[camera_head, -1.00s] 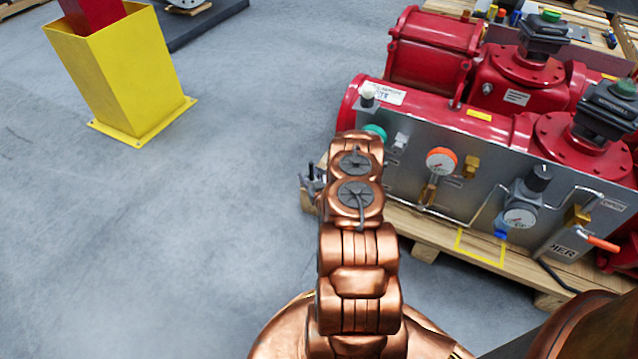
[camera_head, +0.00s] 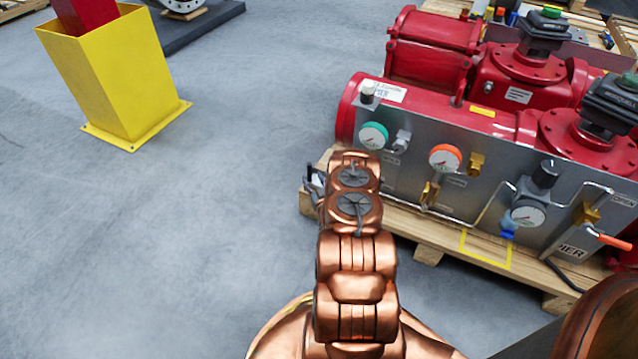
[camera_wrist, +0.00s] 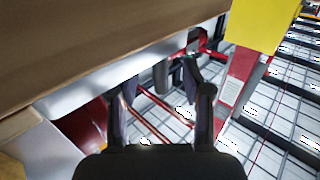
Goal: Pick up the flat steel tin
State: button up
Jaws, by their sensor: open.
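I cannot make out the flat steel tin in either view. My gripper (camera_wrist: 160,88) is open in the wrist view, with its two dark fingers apart and nothing seen between them. In the head view a small part of my gripper (camera_head: 313,183) shows at the left of my copper-coloured arm, near the pallet's left corner. The arm hides the rest of it.
A red valve actuator (camera_head: 435,100) with a grey gauge panel (camera_head: 405,172) stands on a wooden pallet (camera_head: 428,254) at right. A yellow post (camera_head: 115,80) stands at upper left. Grey floor at left is clear. A broad brown surface (camera_wrist: 90,45) fills the wrist view's upper left.

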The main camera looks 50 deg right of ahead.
jog(key=shift+b+x, duration=0.3)
jog(key=shift+x, duration=1.1)
grip_shut()
